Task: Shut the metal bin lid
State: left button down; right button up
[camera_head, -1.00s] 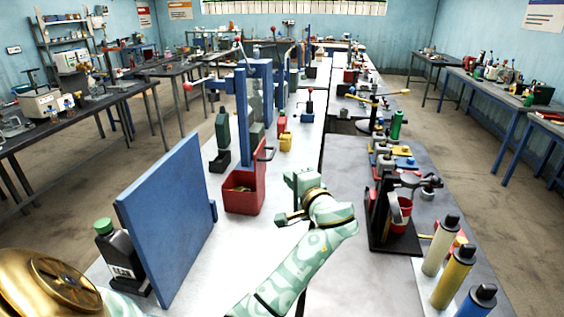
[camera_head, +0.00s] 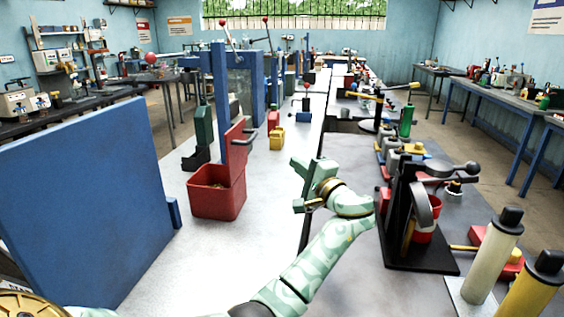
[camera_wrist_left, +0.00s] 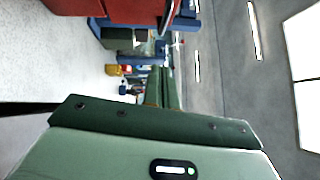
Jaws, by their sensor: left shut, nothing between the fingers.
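The red metal bin (camera_head: 217,199) stands on the light bench top, left of the middle in the head view. Its red lid (camera_head: 237,150), with a dark handle on its right side, stands upright, so the bin is open. Something yellowish shows inside. My left gripper (camera_head: 310,181) is to the right of the bin, above the bench, apart from bin and lid. It is shut and empty. The left wrist view, turned sideways, shows the closed green fingers (camera_wrist_left: 166,88) and part of the red bin (camera_wrist_left: 130,9) at the top edge. My right gripper is not in view.
A large blue panel (camera_head: 85,205) stands left of the bin. A dark green device (camera_head: 202,135) and a yellow container (camera_head: 277,138) are behind it. A black press (camera_head: 405,215) and pale and yellow bottles (camera_head: 492,260) stand right of my arm. The bench before the bin is clear.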

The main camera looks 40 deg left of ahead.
pick_arm(q)
jog(key=b, duration=0.1)
send_near(255, 137)
jog(key=w+a, duration=0.1)
jog(key=w, duration=0.3)
jog(key=shift+s+a+r, duration=0.1)
jog(key=shift+s+a, duration=0.25)
jog(key=shift+a, duration=0.4)
jog(key=shift+s+a+r, duration=0.1)
jog(key=shift+s+a, duration=0.25)
jog(key=shift+a, duration=0.45)
jog(key=shift+s+a+r, duration=0.1)
jog(key=shift+s+a, duration=0.25)
jog(key=shift+a, duration=0.4)
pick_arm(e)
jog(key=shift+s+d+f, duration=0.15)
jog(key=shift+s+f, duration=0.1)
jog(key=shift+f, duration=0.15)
pick_arm(q)
jog(key=shift+a, duration=0.1)
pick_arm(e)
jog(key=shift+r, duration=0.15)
